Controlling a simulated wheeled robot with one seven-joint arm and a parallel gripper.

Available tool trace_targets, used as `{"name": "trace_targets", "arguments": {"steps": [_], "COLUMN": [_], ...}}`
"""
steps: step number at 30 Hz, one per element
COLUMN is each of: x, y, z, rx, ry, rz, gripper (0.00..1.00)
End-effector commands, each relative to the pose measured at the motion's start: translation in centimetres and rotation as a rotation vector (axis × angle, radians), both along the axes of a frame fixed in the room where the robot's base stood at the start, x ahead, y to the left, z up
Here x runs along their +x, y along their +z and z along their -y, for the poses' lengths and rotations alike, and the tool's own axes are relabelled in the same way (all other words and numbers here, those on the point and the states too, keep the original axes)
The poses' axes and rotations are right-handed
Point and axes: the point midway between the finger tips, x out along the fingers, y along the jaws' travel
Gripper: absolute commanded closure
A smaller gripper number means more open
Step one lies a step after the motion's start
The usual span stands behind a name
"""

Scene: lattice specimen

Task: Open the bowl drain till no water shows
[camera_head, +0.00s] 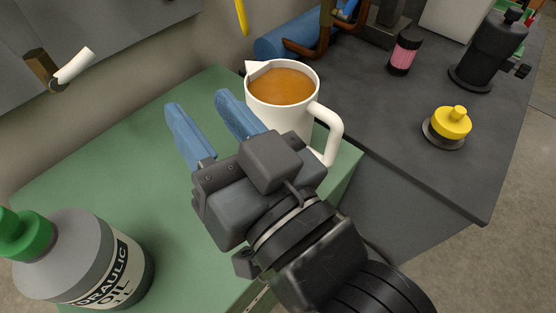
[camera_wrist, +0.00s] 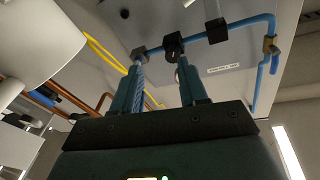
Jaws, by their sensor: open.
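My gripper (camera_head: 197,100) is open and empty, its two blue fingers spread above the green surface, beside the white jug. In the wrist view, my gripper (camera_wrist: 160,62) points up toward a grey panel with blue pipe. The white jug (camera_head: 318,138) stands upright, holding an orange-brown liquid (camera_head: 282,87); its handle is on the right. I cannot make out a bowl or drain for certain, nor any water.
A hydraulic oil bottle (camera_head: 85,255) with a green cap stands at lower left. The dark bench (camera_head: 440,185) on the right bears a yellow knobbed part (camera_head: 452,123), a pink-banded container (camera_head: 403,54) and a black device (camera_head: 490,50). The green surface (camera_head: 100,175) is clear between bottle and jug.

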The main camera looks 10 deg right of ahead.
Motion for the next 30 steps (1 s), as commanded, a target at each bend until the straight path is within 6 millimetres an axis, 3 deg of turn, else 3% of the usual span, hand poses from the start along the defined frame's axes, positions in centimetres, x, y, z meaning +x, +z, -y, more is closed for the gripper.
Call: {"name": "trace_targets", "arguments": {"steps": [15, 30], "x": [-3.2, -3.7], "y": [-5.1, -5.7], "z": [4.9, 5.5], "rx": [0.008, 0.006], "ry": [-0.127, -0.143], "rz": [-0.097, -0.105], "gripper": [0.57, 0.57]}}
